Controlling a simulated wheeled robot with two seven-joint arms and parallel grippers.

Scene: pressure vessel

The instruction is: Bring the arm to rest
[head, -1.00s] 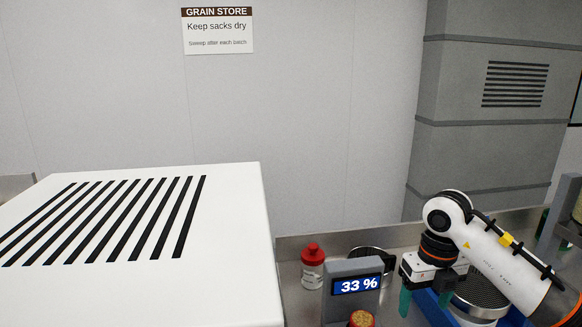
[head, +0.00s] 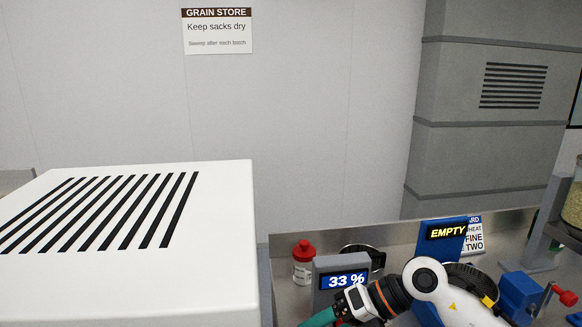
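My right arm (head: 443,292) comes in from the lower right, bent low over the bench. My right gripper (head: 318,319) points to the lower left at the bottom edge of the head view. Its green fingers are partly cut off by the frame, so I cannot tell whether they are open or shut, or whether they hold anything. It is just in front of the grey meter reading 33 % (head: 343,281). My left gripper is not in view.
A large white slotted box (head: 215,235) fills the lower left. A red-capped bottle (head: 303,263) stands behind the meter. A blue display reading EMPTY (head: 446,231) stands behind my arm. A blue vise-like block (head: 520,294) and a grain hopper (head: 574,205) are at right.

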